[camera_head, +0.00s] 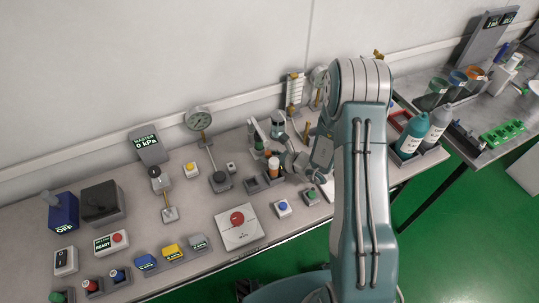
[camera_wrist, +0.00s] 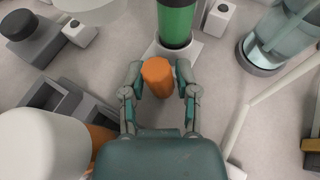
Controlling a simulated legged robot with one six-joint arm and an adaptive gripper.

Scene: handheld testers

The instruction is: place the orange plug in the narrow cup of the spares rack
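The orange plug (camera_wrist: 157,78) sits between the two fingers of my gripper (camera_wrist: 160,82) in the wrist view. The fingers appear closed on its sides, with its upper end showing. It also shows in the head view as a small orange shape (camera_head: 273,165) beside my gripper (camera_head: 286,163). Grey open-topped holders (camera_head: 252,185) stand just left of it in the head view, and dark grey recesses (camera_wrist: 60,98) show at the left of the wrist view. I cannot tell which is the narrow cup. The plug's lower end is not clear.
A green cylinder (camera_wrist: 175,22) stands on a pale base just beyond the plug. A clear glass vessel (camera_wrist: 280,38) is at the right. A white rounded object (camera_wrist: 42,145) and another orange part (camera_wrist: 100,136) are close at lower left. A blue button box (camera_head: 282,208) stands near the front.

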